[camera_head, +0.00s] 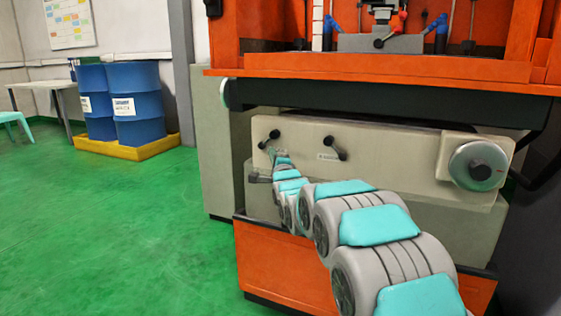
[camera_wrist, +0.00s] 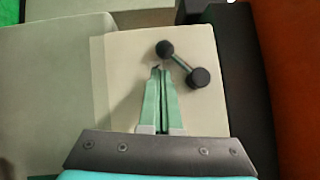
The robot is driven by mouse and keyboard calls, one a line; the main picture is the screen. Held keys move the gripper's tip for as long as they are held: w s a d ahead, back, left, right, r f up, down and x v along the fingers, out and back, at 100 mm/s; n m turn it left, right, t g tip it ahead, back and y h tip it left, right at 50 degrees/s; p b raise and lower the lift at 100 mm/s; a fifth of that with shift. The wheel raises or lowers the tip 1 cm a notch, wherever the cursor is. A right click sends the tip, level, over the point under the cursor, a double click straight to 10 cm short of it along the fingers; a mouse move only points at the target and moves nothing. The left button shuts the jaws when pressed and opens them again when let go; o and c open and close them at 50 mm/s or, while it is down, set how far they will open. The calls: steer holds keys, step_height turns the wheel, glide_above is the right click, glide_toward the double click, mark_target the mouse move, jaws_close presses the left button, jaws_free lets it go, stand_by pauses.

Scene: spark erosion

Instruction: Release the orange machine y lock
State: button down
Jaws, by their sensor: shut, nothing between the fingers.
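The orange machine (camera_head: 370,68) fills the right of the head view. Its beige front panel (camera_head: 400,160) carries two black levers. The left lever (camera_head: 269,139) slants from upper right to lower left. The right lever (camera_head: 335,148) slants the other way, beside a small label too small to read. My gripper (camera_head: 273,151) reaches just beside the left lever, small and partly hidden by my arm. In the wrist view, my gripper (camera_wrist: 158,70) has its green fingers together and empty, with tips close to one knob of the lever (camera_wrist: 181,62); contact is unclear.
A round handwheel (camera_head: 477,165) sits at the panel's right end. A dark rail (camera_head: 380,102) overhangs the panel. Blue drums (camera_head: 135,103) stand on a yellow tray (camera_head: 150,152) at the back left. The green floor (camera_head: 110,230) at left is clear.

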steer(key=shift+w+a+r, duration=0.25)
steer(key=shift+a, duration=0.3)
steer(key=shift+w+a+m+t+b, duration=0.15)
steer(key=shift+a+m+t+b, duration=0.2)
steer(key=shift+a, duration=0.2)
steer(key=shift+r+m, duration=0.25)
steer(key=shift+m, duration=0.1)
steer(key=shift+r, duration=0.1)
